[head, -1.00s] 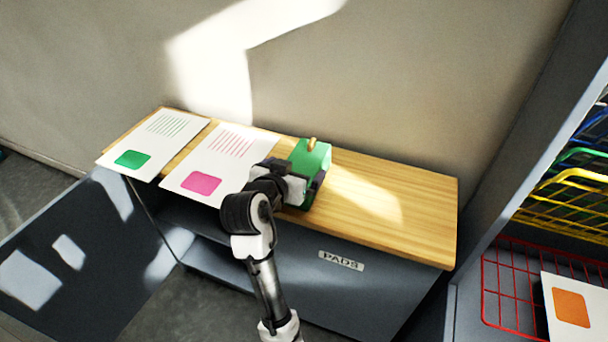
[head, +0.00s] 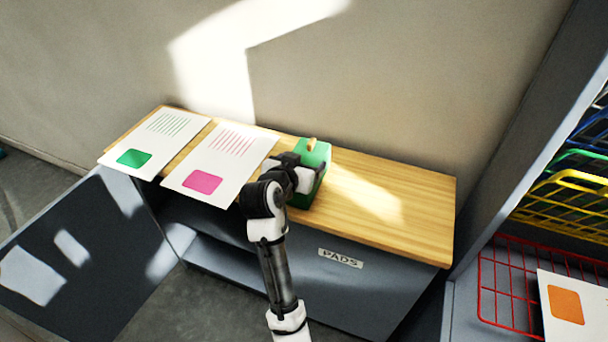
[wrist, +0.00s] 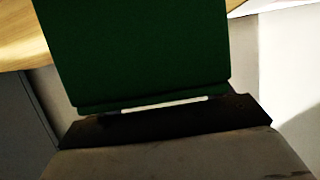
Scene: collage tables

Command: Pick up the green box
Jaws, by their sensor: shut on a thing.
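The green box (head: 318,156) stands on the wooden tabletop (head: 385,205), right of the pad with the pink patch. A small tan piece shows on its top. My gripper (head: 306,179) is at the box's near side and is shut on it. In the wrist view the dark green face of the box (wrist: 135,50) fills the upper middle, close against the dark gripper edge (wrist: 170,122). The fingertips are mostly hidden, and I cannot tell whether the box is clear of the tabletop.
A pad with a pink patch (head: 203,181) and a pad with a green patch (head: 134,158) lie on the left of the table. The right end of the tabletop is clear. A rack with coloured wire baskets (head: 575,185) stands at the right. A wall is behind.

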